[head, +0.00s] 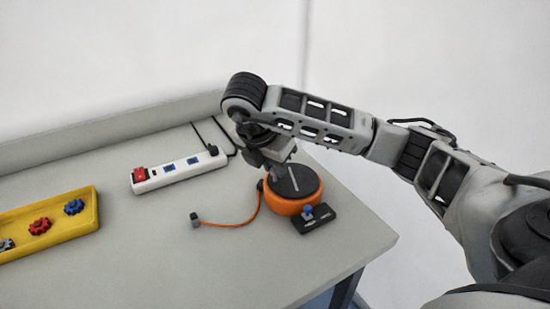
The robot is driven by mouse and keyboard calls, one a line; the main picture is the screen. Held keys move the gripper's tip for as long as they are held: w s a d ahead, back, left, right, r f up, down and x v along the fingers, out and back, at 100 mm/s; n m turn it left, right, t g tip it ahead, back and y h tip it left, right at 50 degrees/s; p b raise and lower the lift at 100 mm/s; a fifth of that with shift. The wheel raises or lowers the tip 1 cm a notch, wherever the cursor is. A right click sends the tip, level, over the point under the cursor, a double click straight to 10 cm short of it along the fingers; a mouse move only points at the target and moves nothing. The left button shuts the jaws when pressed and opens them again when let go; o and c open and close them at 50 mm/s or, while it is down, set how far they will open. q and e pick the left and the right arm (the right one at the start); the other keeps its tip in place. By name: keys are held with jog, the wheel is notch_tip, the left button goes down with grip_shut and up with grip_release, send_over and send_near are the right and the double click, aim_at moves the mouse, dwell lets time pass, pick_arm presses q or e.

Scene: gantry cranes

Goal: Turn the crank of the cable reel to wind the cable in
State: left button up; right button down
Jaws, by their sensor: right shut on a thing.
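The cable reel (308,193) is a round orange drum with a dark top, near the right edge of the grey table. Its orange cable (238,222) runs out to the left and ends in a small grey plug (195,219) lying on the table. My right gripper (276,174) reaches down over the left part of the reel's top and is shut on the crank, which it mostly hides. The fingertips are small and partly covered by the wrist. My left gripper is not in view.
A white power strip (205,167) with a red switch (140,174) lies behind the reel to the left. A yellow tray (75,232) with several coloured gears is at the far left. A black block with a blue knob (308,212) sits at the reel's front. The table's front middle is clear.

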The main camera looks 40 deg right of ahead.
jog(key=shift+w+r+m, duration=0.1)
jog(key=shift+w+m, duration=0.05)
jog(key=shift+m, duration=0.25)
dwell(0.3)
jog(key=c, duration=1.3)
grip_release()
